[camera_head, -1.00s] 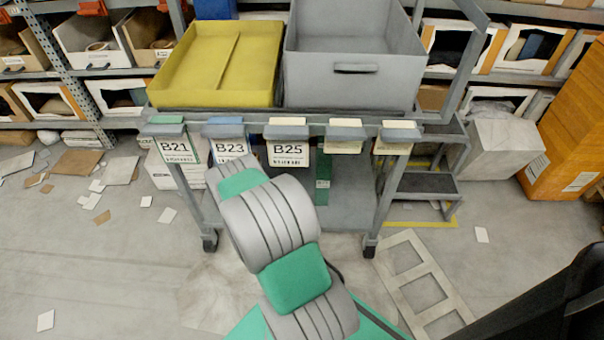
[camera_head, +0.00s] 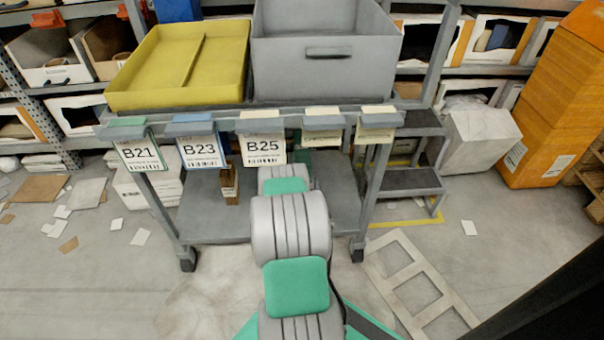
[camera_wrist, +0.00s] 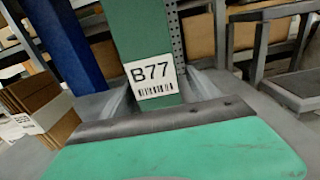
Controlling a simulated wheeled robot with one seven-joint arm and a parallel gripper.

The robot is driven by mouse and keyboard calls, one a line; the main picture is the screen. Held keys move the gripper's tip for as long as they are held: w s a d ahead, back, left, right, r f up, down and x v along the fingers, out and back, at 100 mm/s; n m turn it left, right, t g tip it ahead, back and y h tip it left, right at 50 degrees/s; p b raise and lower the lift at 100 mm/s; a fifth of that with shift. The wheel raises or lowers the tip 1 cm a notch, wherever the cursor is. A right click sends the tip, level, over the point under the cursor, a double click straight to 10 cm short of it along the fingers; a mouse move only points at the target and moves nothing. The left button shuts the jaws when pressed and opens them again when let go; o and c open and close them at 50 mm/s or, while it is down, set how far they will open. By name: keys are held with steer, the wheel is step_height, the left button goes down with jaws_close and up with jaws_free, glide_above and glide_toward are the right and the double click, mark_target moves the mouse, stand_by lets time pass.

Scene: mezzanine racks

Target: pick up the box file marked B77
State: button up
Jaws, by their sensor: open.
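The green box file marked B77 (camera_wrist: 151,45) stands upright in the middle of the wrist view, its white label facing me. My gripper (camera_wrist: 160,92) is open, with a grey finger low on each side of the file's lower part. I cannot tell whether either finger touches it. In the head view my arm reaches under the cart's top deck, so my gripper is hidden there. Only a dark green sliver, likely the file, shows behind the arm.
A blue file (camera_wrist: 62,42) stands close left of B77, with a brown carton (camera_wrist: 42,105) nearer. The cart (camera_head: 215,228) carries a yellow tray (camera_head: 130,99) and a grey bin (camera_head: 325,75) above. Hanging tags B21 (camera_head: 139,152), B23 (camera_head: 202,151) and B25 (camera_head: 264,148) line its front edge.

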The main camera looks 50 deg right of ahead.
steer(key=x, duration=0.3)
steer(key=shift+w+d+f, duration=0.2)
steer(key=shift+w, duration=0.1)
jaws_close()
stand_by(0.8)
